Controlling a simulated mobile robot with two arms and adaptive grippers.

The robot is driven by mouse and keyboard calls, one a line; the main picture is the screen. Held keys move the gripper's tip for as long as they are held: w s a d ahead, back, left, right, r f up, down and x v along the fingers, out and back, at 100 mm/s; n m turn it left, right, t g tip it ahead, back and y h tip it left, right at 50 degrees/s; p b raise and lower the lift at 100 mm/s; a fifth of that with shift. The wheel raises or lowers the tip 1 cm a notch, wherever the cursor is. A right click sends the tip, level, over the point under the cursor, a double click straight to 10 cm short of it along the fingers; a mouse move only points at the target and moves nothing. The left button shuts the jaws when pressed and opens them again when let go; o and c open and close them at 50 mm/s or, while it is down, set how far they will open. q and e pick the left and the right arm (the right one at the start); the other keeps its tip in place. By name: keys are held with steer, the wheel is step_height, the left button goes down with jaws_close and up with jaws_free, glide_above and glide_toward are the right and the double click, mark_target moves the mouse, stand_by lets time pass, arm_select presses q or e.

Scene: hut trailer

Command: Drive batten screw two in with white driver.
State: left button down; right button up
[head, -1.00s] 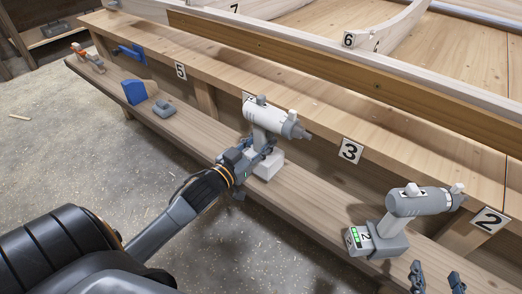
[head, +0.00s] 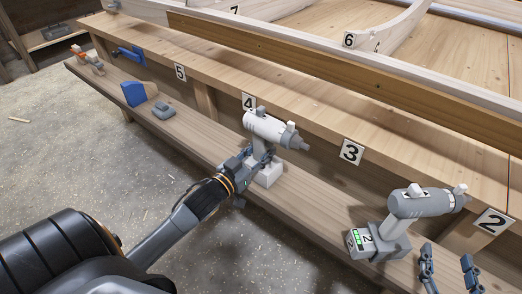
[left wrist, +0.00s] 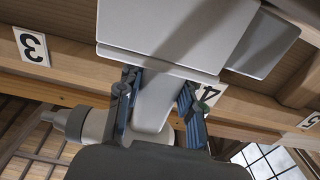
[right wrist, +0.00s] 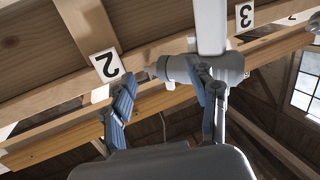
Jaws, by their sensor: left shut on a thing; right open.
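The white driver (head: 268,128), with a grey nose pointing right, stands upright over the lower shelf near label 4. My left gripper (head: 258,160) is shut on its handle, which also shows between the fingers in the left wrist view (left wrist: 155,98). I cannot tell whether its base touches the shelf. My right gripper (head: 447,268) is open and empty at the lower right, beside a grey driver. In the right wrist view its fingers (right wrist: 163,85) are apart, with the grey driver beyond them. A long brown batten (head: 330,72) runs along the bench; small dark spots show on it, but no screw is clear.
The grey driver (head: 420,203), its battery marked 2, stands on the lower shelf (head: 315,210). A blue item (head: 134,93), a grey block (head: 164,109) and an orange tool (head: 80,52) sit further left. Labels mark places along the bench. The floor in front is open.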

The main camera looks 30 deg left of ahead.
arm_select(q)
steer(key=c, duration=1.3)
jaws_free()
steer(key=shift+f, duration=0.15)
steer(key=o, duration=0.4)
steer(key=shift+o, duration=0.2)
